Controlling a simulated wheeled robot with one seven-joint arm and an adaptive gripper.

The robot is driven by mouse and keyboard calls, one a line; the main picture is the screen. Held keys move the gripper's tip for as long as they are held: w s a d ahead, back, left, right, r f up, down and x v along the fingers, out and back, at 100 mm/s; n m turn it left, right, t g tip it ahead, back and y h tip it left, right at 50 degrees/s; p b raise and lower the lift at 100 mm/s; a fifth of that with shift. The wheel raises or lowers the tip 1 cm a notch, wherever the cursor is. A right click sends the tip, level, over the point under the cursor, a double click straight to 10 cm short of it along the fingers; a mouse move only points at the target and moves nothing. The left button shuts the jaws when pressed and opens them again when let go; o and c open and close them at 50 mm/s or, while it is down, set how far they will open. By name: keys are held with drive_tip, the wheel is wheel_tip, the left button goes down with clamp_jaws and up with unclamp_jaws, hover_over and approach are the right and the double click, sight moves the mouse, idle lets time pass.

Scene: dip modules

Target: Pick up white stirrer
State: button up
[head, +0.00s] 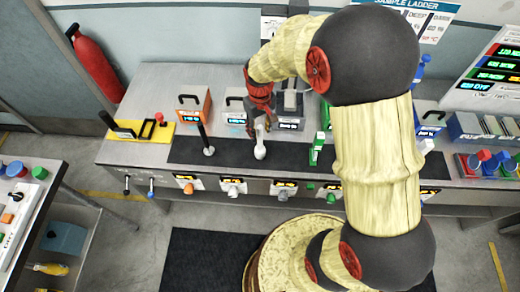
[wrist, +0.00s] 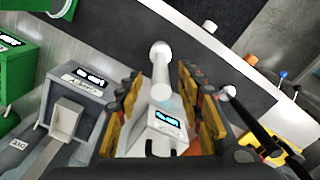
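The white stirrer (head: 260,151) has a rounded end and shows just below my gripper (head: 260,118) in the head view. In the wrist view the white stirrer (wrist: 160,72) lies between the two yellow and dark fingers of my gripper (wrist: 163,92), its round end pointing away from me. The fingers are open, with a visible gap on each side of the stirrer. The upper part of the stirrer is hidden by my gripper in the head view.
A black stirrer (head: 205,140) stands to the left on the dark mat (head: 184,152). Orange (head: 193,104), white (head: 235,112) and grey (head: 291,110) modules stand behind. A green item (head: 317,148) is close on the right. A yellow tray (head: 128,132) lies at the left.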

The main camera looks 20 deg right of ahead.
sight(260, 138)
wheel_tip(260, 138, down, 5)
drive_tip(key=shift+s+r, duration=0.1)
drive_tip(key=shift+s, duration=0.05)
drive_tip(key=shift+c, duration=0.4)
clamp_jaws()
